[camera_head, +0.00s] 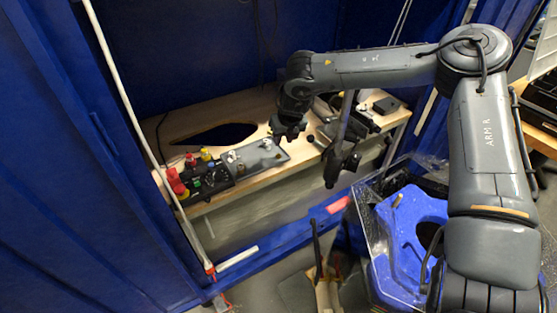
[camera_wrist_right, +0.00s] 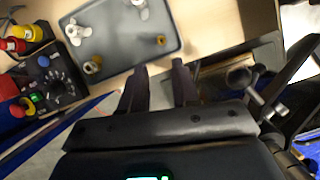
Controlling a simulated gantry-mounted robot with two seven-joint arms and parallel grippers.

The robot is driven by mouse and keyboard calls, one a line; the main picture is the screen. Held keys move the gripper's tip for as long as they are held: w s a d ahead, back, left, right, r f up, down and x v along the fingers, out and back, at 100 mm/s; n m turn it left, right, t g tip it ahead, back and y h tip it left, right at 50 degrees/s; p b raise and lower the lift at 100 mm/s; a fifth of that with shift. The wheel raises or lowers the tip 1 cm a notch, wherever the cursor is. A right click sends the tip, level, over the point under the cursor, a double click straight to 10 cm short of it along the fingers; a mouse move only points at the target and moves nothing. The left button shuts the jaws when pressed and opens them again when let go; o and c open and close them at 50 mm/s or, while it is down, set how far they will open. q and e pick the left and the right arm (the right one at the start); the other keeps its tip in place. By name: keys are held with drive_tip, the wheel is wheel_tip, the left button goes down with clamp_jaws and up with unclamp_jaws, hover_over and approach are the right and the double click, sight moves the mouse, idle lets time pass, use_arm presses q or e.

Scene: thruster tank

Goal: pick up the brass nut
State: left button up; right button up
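A small brass-coloured ring, which looks like the brass nut (camera_wrist_right: 161,40), sits near the right edge of a grey tray (camera_wrist_right: 120,52) in the right wrist view. In the head view the tray (camera_head: 250,163) is on the wooden bench, and the nut is too small there to make out clearly. My right gripper (camera_wrist_right: 160,72) is open, with nothing between its two fingers. Its fingertips are just below the tray's near edge in the wrist view, apart from the nut. In the head view the right gripper (camera_head: 287,136) is near the tray's right end. My left gripper is not in view.
Dark tools (camera_head: 345,125) lie on the right. A clear bin with a blue inside (camera_head: 400,245) stands below. Blue walls enclose the bench.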

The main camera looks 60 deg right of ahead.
drive_tip(key=b, duration=0.2)
hover_over(280, 156)
drive_tip(key=s+a, duration=0.1)
drive_tip(key=shift+s+a+f, duration=0.1)
drive_tip(key=shift+f, duration=1.1)
drive_tip(key=shift+a+f, duration=0.1)
drive_tip(key=shift+f, duration=1.1)
drive_tip(key=b+x, duration=0.3)
drive_tip(key=x, duration=0.2)
drive_tip(key=shift+s+b, duration=0.15)
drive_tip(key=shift+b, duration=0.15)
clamp_jaws()
